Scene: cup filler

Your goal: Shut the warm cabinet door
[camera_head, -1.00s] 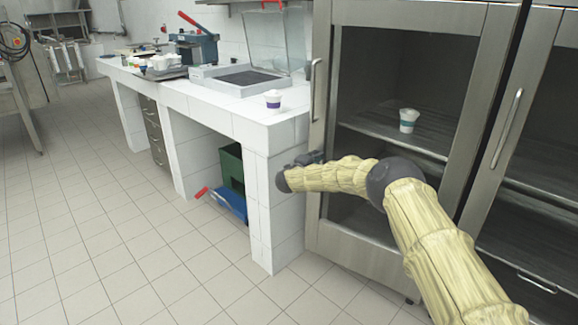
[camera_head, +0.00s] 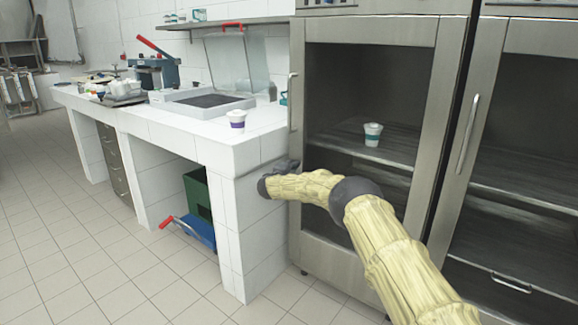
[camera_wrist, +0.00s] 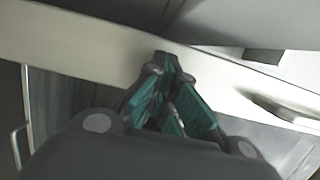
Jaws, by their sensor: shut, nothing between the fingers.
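The warm cabinet (camera_head: 450,120) is steel-framed, with a dark interior behind its left door (camera_head: 370,30). That door looks close to flush with the cabinet front; I cannot tell whether a small gap is left. Its vertical handle (camera_head: 292,100) is on the left edge. My gripper (camera_head: 284,165) is at the door's left edge, below the handle, partly hidden by my wrist. In the wrist view its teal-padded fingers (camera_wrist: 164,62) are together and empty, with the tips at a pale metal bar. Contact is not clear.
A white cup (camera_head: 372,134) stands on the cabinet shelf. A green crate (camera_head: 197,193) and a blue item (camera_head: 197,230) are under the counter. The floor in front is clear.

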